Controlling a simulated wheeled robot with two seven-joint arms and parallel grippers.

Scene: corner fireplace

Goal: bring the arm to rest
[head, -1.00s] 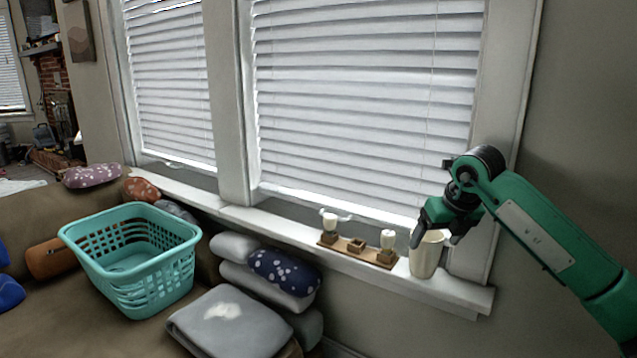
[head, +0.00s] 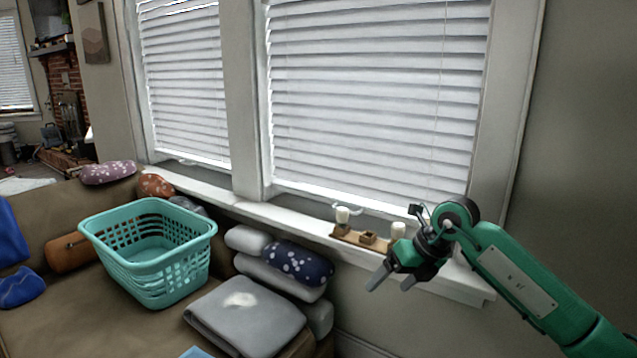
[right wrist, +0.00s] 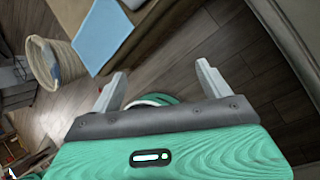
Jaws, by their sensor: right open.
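My right gripper (head: 392,282) is in front of the window sill in the head view, with its fingers apart and pointing down to the left. Its two fingers also show in the right wrist view (right wrist: 162,78), spread with nothing between them. A wooden floor lies below them. The green right arm (head: 520,285) comes in from the lower right. My left gripper is in neither view.
The window sill (head: 455,284) carries a wooden holder (head: 367,238) with small white-topped pieces. A teal basket (head: 150,250), cushions (head: 300,262) and a folded grey blanket (head: 245,315) lie on the brown sofa. A woven basket (right wrist: 48,65) stands below.

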